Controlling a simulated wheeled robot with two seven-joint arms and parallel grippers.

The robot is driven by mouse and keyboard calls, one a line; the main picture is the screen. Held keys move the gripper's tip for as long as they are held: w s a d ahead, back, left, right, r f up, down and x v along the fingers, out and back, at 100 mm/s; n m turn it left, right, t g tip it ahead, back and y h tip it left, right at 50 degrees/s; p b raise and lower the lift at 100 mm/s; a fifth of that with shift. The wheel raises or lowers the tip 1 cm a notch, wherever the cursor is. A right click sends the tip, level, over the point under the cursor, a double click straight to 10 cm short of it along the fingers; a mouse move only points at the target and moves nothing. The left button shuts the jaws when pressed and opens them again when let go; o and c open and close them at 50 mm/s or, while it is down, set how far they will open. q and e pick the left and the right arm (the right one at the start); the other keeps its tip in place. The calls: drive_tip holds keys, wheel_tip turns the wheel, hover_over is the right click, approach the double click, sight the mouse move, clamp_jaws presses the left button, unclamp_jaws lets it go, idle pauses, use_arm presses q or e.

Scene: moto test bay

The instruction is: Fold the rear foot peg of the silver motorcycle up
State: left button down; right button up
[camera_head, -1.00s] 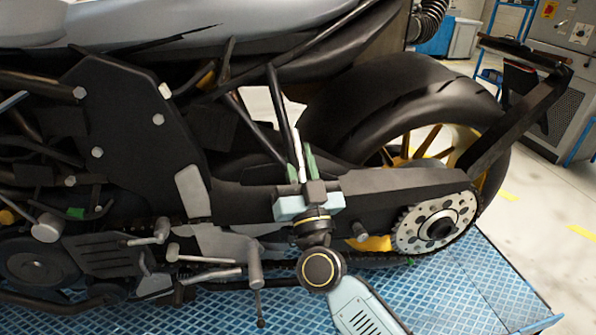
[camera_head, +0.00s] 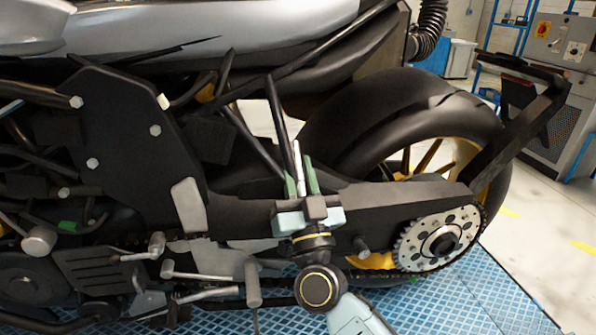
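The silver motorcycle (camera_head: 215,32) fills the view, with its rear wheel (camera_head: 395,120) at the right. A slim silver rod, which looks like the rear foot peg (camera_head: 297,158), stands nearly upright beside the lower end of a black strut (camera_head: 275,115). My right gripper (camera_head: 302,178) comes up from below, its two green fingers pointing up. The fingers stand apart, one on each side of the rod's lower part; whether they touch it is too small to tell. The gripper body hides what lies below the rod. My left gripper is not in view.
The black swingarm (camera_head: 375,205) and the sprocket (camera_head: 440,240) lie right of my gripper. Silver levers and pegs (camera_head: 200,275) stick out at the lower left. The blue platform (camera_head: 450,300) is clear at the lower right. A grey cabinet (camera_head: 560,90) stands behind.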

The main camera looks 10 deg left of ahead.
drive_tip(key=o, duration=0.4)
drive_tip(key=shift+c, duration=0.2)
drive_tip(key=v, duration=1.3)
drive_tip(key=shift+f, duration=0.2)
drive_tip(key=shift+s, duration=0.1)
